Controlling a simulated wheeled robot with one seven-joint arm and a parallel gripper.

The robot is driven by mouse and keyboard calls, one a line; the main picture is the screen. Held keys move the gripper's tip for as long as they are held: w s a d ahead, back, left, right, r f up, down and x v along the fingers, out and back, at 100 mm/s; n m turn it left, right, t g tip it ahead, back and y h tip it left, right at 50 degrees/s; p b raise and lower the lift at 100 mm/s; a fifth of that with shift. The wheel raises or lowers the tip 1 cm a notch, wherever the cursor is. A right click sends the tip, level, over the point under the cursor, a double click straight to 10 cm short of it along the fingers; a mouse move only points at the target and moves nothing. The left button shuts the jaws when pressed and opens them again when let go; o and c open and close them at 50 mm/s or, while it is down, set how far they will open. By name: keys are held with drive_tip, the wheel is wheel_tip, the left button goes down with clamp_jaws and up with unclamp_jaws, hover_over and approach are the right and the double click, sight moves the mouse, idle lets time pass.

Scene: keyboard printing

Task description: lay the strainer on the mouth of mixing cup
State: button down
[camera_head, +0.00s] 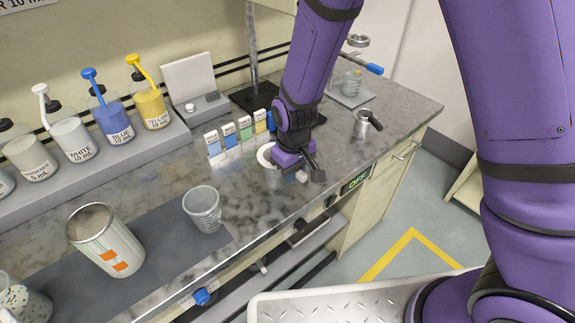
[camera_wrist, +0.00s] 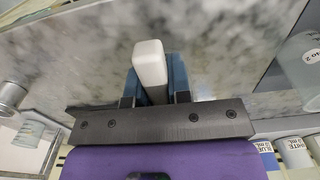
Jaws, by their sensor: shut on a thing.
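My gripper (camera_head: 300,172) is over the counter near its front edge, right of the colour cards. Its blue fingers (camera_wrist: 152,85) are shut on the white handle of the strainer (camera_wrist: 150,65). The strainer's white ring (camera_head: 264,156) shows just left of my gripper; the rest is hidden behind the gripper. I cannot tell whether the strainer touches the counter. A clear cup with markings (camera_head: 202,210), which looks like the mixing cup, stands upright on the dark mat, left of my gripper. It also shows at the right of the wrist view (camera_wrist: 303,68). Its mouth is uncovered.
A tall can with orange marks (camera_head: 104,240) stands left of the clear cup on the mat (camera_head: 165,248). Pump bottles (camera_head: 112,120) line the back, with colour cards (camera_head: 230,140) beside them. A metal cup with a dark handle (camera_head: 362,125) stands right. Bare counter lies between gripper and clear cup.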

drive_tip(key=shift+r, duration=0.1)
wheel_tip(320, 180, up, 10)
drive_tip(key=shift+f, duration=0.1)
idle(0.3)
